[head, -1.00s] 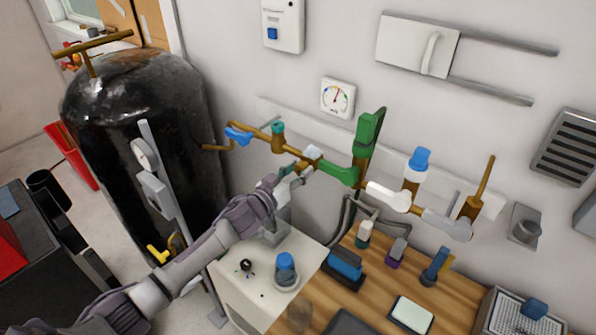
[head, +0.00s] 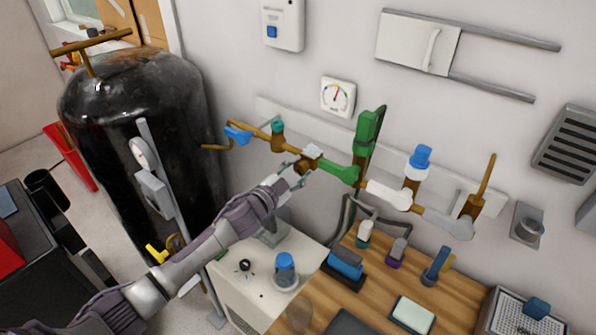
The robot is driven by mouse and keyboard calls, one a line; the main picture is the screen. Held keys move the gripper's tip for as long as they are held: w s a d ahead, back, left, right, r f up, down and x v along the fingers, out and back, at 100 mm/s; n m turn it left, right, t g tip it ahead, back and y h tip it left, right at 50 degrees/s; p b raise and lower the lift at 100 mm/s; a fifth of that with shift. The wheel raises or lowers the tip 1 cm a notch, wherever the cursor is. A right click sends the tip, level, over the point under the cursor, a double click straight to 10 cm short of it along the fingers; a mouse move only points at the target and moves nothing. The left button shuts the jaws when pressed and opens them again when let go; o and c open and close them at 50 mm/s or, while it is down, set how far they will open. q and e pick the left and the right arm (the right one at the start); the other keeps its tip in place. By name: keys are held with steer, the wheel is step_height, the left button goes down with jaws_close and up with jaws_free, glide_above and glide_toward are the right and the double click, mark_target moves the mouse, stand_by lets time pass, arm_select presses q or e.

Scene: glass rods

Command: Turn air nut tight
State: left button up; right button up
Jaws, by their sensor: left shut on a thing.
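A brass-coloured nut (head: 304,165) sits on the pipe line on the wall, between the brass pipe on the left and the green elbow fitting (head: 341,172) on the right. I take it to be the air nut. A small pale piece (head: 312,149) shows at its top. My left gripper (head: 299,174) reaches up from the lower left and is shut on the nut, its fingers partly covering it. My right gripper is not in view.
A blue-handled valve (head: 238,135) and a green upright valve (head: 368,130) flank the nut. A large black tank (head: 140,130) stands left. Below are a white cabinet (head: 233,289) and a wooden bench (head: 455,297) with bottles and tools.

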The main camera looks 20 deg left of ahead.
arm_select(q)
steer(key=shift+m, duration=0.6)
steer(key=o, duration=1.1)
steer(key=shift+o, duration=0.2)
steer(key=shift+s, duration=0.1)
steer(key=v, duration=1.1)
steer(key=shift+s, duration=0.4)
steer(key=shift+a, duration=0.15)
steer(key=shift+f, duration=0.1)
